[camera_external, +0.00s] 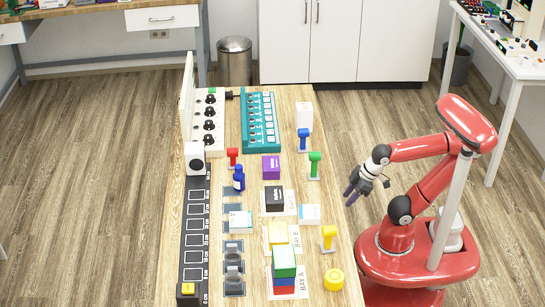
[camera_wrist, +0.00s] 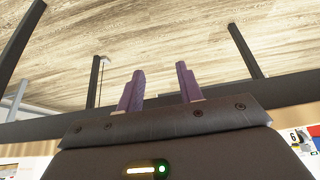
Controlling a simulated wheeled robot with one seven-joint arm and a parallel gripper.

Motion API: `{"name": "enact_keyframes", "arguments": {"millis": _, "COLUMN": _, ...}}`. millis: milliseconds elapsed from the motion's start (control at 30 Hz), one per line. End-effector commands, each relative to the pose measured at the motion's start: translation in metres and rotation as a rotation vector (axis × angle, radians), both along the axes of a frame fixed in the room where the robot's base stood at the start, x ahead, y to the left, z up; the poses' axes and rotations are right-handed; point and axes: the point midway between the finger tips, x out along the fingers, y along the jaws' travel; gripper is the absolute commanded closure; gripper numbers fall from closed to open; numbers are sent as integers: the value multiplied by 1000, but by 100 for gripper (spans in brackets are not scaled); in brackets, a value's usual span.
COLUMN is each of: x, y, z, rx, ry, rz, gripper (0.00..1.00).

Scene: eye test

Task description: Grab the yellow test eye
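A yellow piece with a head on a short stem (camera_external: 328,238) stands near the table's right edge in the external view; of the yellow things it looks most like the test eye, but I cannot tell for sure. A round yellow disc (camera_external: 334,279) lies in front of it. My gripper (camera_external: 351,195) hangs at the table's right edge, behind and right of the yellow stemmed piece and apart from it. In the wrist view my gripper's purple fingers (camera_wrist: 160,70) are spread with nothing between them. No yellow piece shows in that view; beyond the fingers is wooden floor.
Similar stemmed pieces stand nearby: green (camera_external: 314,160), blue (camera_external: 304,137) and red (camera_external: 232,154). A black track (camera_external: 194,225) runs along the left.

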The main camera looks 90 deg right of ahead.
Motion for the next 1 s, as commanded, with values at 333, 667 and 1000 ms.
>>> {"name": "enact_keyframes", "arguments": {"millis": 333, "x": 0, "y": 0, "z": 0, "rx": 0, "ry": 0, "rz": 0, "gripper": 44}}
{"name": "enact_keyframes", "arguments": {"millis": 667, "x": 1, "y": 0, "z": 35, "rx": 0, "ry": -9, "rz": 0, "gripper": 44}}
{"name": "enact_keyframes", "arguments": {"millis": 1000, "x": 1, "y": 0, "z": 176, "rx": 0, "ry": -4, "rz": 0, "gripper": 44}}
